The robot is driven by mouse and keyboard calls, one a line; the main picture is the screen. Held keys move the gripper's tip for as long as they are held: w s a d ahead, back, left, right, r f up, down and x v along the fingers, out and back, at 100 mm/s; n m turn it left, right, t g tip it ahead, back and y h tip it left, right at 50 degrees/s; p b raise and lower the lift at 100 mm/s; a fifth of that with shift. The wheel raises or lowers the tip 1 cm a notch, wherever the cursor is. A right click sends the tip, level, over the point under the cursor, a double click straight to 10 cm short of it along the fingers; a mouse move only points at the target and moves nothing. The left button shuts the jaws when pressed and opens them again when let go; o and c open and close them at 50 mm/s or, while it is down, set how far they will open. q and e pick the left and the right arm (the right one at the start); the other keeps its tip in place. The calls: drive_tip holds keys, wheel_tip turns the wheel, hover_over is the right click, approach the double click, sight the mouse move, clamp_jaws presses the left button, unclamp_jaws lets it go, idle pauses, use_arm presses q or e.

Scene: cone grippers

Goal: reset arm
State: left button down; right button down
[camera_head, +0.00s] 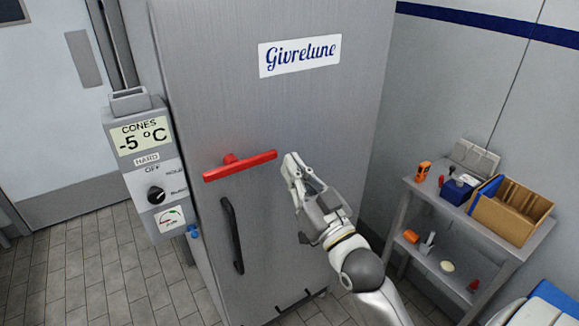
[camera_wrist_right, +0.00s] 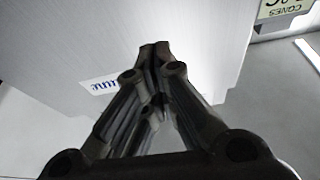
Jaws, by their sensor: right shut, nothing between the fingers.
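My right gripper (camera_head: 292,163) is shut and empty in front of the grey freezer door, just right of the red bar handle's end. I cannot tell whether its fingertips touch the door. In the right wrist view its fingers (camera_wrist_right: 155,50) come together at the tips with nothing between them. My right arm comes in from the bottom right. My left gripper is in neither view.
The freezer (camera_head: 290,105) carries a red bar handle (camera_head: 240,165) and a black upright handle (camera_head: 232,235). A control box (camera_head: 146,165) reading "-5 °C" is on its left. A grey shelf unit (camera_head: 440,215) with small items stands right. The floor at left is clear.

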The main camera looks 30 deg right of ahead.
idle(0.4)
wheel_tip(320, 180, down, 33)
drive_tip(key=w+g, duration=0.3)
drive_tip(key=g, duration=0.4)
drive_tip(key=s+a+f+g, duration=0.25)
drive_tip(key=s+f, duration=0.35)
drive_tip(key=f, duration=0.5)
drive_tip(key=s+a+f+g, duration=0.1)
drive_tip(key=s+f+g, duration=0.35)
drive_tip(key=f, duration=0.75)
drive_tip(key=s+f+n+g, duration=0.1)
drive_tip(key=s+f+g, duration=0.1)
drive_tip(key=s+f, duration=0.4)
drive_tip(key=s+f+n+g+b, duration=0.1)
drive_tip(key=s+f, duration=0.5)
drive_tip(key=s, duration=1.1)
drive_tip(key=s+a+f+g, duration=0.1)
drive_tip(key=s+f+g, duration=0.2)
drive_tip(key=s+f, duration=0.4)
drive_tip(key=s, duration=0.4)
drive_tip(key=shift+s+n+g, duration=0.35)
drive_tip(key=shift+n+g, duration=0.05)
